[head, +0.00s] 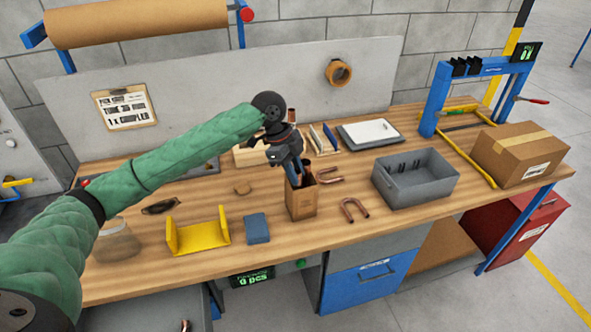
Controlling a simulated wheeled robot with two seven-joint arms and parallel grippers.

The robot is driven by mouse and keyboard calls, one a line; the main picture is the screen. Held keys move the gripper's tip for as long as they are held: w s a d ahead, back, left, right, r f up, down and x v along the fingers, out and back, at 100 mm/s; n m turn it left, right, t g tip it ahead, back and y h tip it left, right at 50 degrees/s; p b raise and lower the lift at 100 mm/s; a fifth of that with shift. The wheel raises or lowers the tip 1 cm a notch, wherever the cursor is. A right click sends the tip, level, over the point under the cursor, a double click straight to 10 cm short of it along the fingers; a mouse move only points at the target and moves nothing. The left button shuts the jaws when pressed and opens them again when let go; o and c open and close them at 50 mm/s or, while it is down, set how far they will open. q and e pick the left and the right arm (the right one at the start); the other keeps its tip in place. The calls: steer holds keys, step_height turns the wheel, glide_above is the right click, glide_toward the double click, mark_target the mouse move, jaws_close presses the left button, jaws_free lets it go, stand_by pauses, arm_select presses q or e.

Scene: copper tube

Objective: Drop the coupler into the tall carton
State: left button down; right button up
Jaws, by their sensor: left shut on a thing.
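The tall carton (301,205) is a narrow, open-topped brown box standing near the table's front edge, right of centre. Copper pieces (307,172) show at its mouth. My left gripper (295,178) points down directly over the carton's opening, with its fingertips close to the rim. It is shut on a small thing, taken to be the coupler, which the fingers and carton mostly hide. I cannot tell how far it is inside the mouth. My right gripper is not in view.
Two copper U-bends (353,209) lie right of the carton, near a grey bin (414,190). A blue block (257,228) and a yellow holder (197,238) stand to its left. A taped cardboard box (519,152) sits at the table's right end.

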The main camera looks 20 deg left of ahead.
arm_select(q)
steer(key=c, duration=1.2)
jaws_free()
steer(key=shift+o, duration=0.3)
steer(key=shift+a+r+b, duration=0.2)
steer(key=shift+r+b, duration=0.15)
steer(key=b+v, duration=0.2)
steer(key=v, duration=0.5)
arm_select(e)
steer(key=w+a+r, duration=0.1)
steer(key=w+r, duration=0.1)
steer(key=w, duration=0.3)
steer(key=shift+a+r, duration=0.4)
arm_select(q)
steer(key=shift+d+r, duration=0.1)
steer(key=shift+r, duration=0.05)
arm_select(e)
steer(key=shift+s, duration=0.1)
